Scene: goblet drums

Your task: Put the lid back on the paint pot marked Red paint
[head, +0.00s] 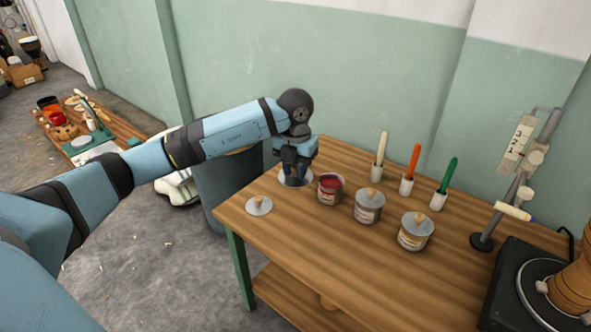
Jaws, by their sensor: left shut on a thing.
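The open paint pot (330,196) with red paint inside stands on the wooden table; its label is too small to read. My left gripper (296,170) points down just left of the pot and is shut on a round grey lid (284,182). The fingers hide the lid's middle and its knob. I cannot tell whether the lid touches the table or is slightly above it. My right gripper is not in view.
Two lidded pots (369,212) (414,238) stand right of the open one. Behind them are several holders with white, orange and green-handled tools (410,165). A metal stand (490,225) and a dark machine (515,290) occupy the right. The table's front is clear.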

